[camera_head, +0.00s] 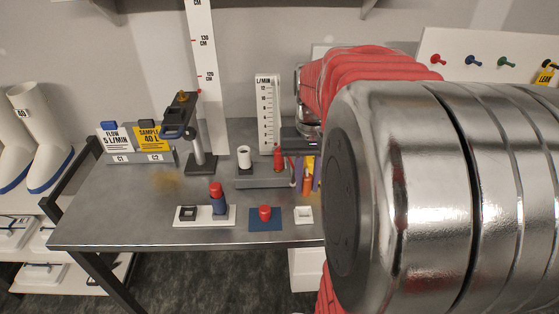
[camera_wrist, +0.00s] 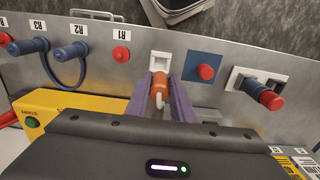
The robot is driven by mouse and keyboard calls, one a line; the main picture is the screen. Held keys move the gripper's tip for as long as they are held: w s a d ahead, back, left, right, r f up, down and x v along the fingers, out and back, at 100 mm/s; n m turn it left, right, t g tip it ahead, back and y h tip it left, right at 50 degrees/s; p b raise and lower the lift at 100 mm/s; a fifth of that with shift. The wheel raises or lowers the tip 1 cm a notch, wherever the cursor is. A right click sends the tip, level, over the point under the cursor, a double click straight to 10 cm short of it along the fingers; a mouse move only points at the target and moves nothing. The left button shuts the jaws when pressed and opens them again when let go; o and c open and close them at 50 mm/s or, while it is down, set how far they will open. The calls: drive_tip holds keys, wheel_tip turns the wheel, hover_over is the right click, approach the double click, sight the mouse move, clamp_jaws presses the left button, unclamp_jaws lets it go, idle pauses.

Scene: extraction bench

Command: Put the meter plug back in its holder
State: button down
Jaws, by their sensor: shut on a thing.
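My gripper (camera_head: 308,178) has purple fingers and is shut on an orange plug, which I take as the meter plug (camera_head: 306,185). In the wrist view, the meter plug (camera_wrist: 159,82) sits between the fingers of my gripper (camera_wrist: 160,92), with a white lead curving from it. A small white square holder (camera_head: 303,215) lies at the bench's front edge, and it shows just beyond the plug tip in the wrist view (camera_wrist: 160,61). In the head view the plug is apart from and above the holder. My arm hides part of the bench.
Left of the holder are a blue square with a red knob (camera_head: 264,212) and a white plate (camera_head: 207,216) with a blue, red-topped plug (camera_head: 217,197). Behind stand a grey block (camera_head: 262,180) and a stand (camera_head: 200,165). The wrist view shows blue plugs (camera_wrist: 70,53) on a looped cable.

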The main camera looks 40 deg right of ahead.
sight(307, 193)
idle(0.5)
drive_tip(key=shift+s+a+n+t, duration=0.1)
drive_tip(key=shift+s+n+t, duration=0.05)
drive_tip(key=shift+n, duration=0.55)
drive_tip(key=shift+s+n+t, duration=0.15)
drive_tip(key=shift+n, duration=0.55)
drive_tip(key=shift+f, duration=2.9)
drive_tip(key=shift+f, duration=1.15)
drive_tip(key=c, duration=1.5)
unclamp_jaws()
drive_tip(key=shift+o, duration=0.2)
drive_tip(key=shift+r, duration=0.1)
wheel_tip(307, 193, up, 14)
drive_tip(key=shift+s+f, duration=0.25)
drive_tip(key=shift+s, duration=0.1)
